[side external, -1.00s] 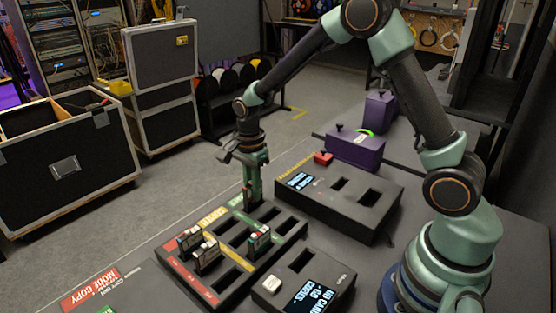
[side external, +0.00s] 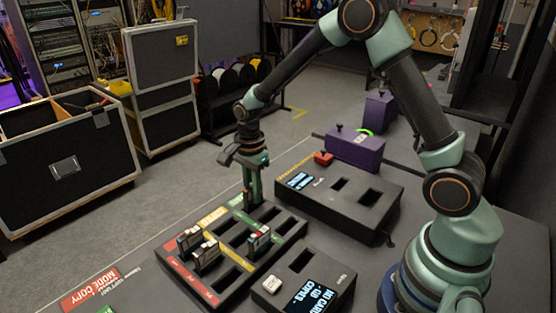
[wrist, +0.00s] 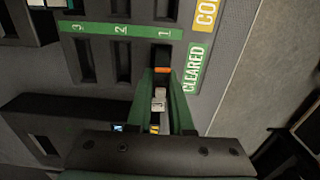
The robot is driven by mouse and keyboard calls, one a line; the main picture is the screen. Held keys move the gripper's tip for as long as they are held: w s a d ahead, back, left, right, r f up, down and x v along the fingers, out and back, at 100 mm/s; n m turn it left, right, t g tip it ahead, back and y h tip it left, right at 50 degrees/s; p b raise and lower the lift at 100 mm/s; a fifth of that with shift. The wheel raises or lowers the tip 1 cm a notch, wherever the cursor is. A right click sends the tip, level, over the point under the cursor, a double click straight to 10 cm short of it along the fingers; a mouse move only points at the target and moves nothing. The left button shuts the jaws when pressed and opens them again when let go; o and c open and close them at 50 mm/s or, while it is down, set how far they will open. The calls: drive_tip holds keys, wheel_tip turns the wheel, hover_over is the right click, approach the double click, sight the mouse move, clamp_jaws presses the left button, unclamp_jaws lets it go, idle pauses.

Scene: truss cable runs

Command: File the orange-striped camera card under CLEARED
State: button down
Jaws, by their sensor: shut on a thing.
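My gripper (side external: 254,200) is upright over the far-left end of the black slotted rack (side external: 230,290), at its green strip. In the wrist view my gripper (wrist: 165,82) is shut on a card (wrist: 159,98) with a grey face and an orange stripe (wrist: 162,70) at its far end. The card is at slot 1 of the green row marked CLEARED (wrist: 193,70). How deep its lower end sits in the slot is hidden. In the side view the fingers hide the card.
Several other cards stand in the rack, including two by the red strip (side external: 206,256) and one nearer the green side (side external: 259,240). A black unit with a screen and slots (side external: 375,222) lies behind. A smaller unit reading NO CARD (side external: 275,304) is in front.

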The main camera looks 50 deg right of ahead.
drive_tip(key=shift+f, duration=0.3)
idle(0.4)
drive_tip(key=shift+c, duration=2.1)
unclamp_jaws()
drive_tip(key=shift+r, duration=3.75)
